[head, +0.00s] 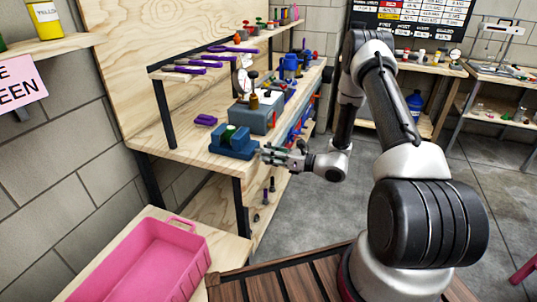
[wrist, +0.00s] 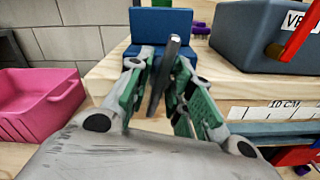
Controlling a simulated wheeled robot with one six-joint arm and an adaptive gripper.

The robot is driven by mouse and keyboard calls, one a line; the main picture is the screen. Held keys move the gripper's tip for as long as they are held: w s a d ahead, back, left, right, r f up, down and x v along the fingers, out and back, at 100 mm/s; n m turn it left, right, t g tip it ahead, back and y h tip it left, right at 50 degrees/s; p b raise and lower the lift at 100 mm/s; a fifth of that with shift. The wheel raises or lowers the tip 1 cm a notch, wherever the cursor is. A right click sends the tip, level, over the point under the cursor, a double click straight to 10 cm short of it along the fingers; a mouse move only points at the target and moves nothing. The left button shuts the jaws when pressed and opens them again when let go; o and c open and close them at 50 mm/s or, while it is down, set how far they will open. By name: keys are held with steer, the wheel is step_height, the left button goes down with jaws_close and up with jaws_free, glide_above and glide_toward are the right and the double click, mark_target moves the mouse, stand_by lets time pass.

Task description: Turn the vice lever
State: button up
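The blue vice (head: 232,144) sits at the near corner of the wooden workbench, with a green piece on top. In the wrist view, the blue vice body (wrist: 160,22) is straight ahead at the top. Its grey metal lever (wrist: 165,70) slants from upper right to lower left in front of the body. My gripper (head: 268,154) is at the near side of the vice. In the wrist view, my gripper (wrist: 164,58) has one green-padded finger on each side of the lever. The fingers look apart, with narrow gaps beside the lever; contact is unclear.
A grey-blue box (wrist: 265,38) with a red handle stands right of the vice. A pink bin (head: 145,258) sits lower left on another wooden surface. A shelf (head: 205,65) with purple tools hangs above the bench (head: 180,150). The floor to the right is open.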

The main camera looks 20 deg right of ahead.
stand_by(0.3)
steer(key=v, duration=1.2)
